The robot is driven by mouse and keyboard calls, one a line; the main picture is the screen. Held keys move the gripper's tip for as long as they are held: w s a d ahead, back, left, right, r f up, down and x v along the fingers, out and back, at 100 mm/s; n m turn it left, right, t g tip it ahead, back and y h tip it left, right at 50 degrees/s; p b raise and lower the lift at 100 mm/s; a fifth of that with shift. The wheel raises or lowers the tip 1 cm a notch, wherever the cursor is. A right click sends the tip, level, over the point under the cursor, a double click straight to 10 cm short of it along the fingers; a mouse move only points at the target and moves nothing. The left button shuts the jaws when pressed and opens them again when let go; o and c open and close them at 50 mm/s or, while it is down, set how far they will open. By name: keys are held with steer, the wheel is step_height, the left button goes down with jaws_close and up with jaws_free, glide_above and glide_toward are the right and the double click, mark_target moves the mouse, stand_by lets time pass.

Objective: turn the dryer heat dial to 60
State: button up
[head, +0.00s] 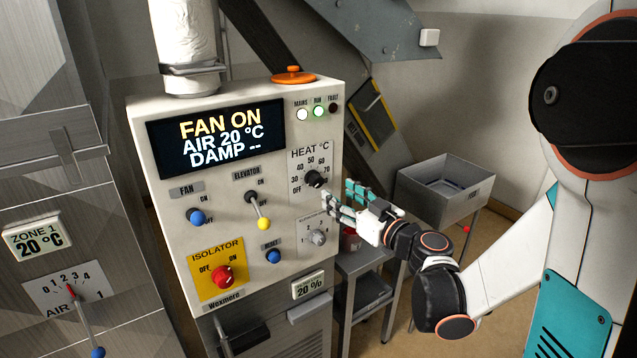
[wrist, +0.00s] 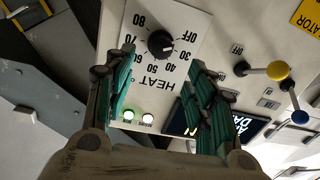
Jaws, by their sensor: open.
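The black heat dial (head: 316,179) sits on the upper right of the cream control panel, under the HEAT °C label. The wrist view shows the dial (wrist: 160,43) upside down, with numbers from OFF to 80 around it. Its pale pointer mark seems to lie on the OFF/30 side; the exact reading is hard to tell. My gripper (head: 345,199) is open and empty, just right of the dial. In the wrist view its teal-padded fingers (wrist: 160,62) stand either side of the dial's line, apart from it, with the dial beyond the tips.
The display (head: 218,138) reads FAN ON, AIR 20 °C, DAMP --. A smaller grey knob (head: 317,237) sits below the dial. The yellow-tipped elevator lever (head: 263,222) and red isolator (head: 222,277) are further left. A grey bin (head: 445,195) stands behind my gripper.

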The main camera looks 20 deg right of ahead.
mark_target(319, 182)
steer(key=x, duration=0.9)
steer(key=shift+w+a+b, duration=0.1)
steer(key=shift+w+b, duration=0.05)
steer(key=shift+b, duration=0.2)
steer(key=c, duration=1.1)
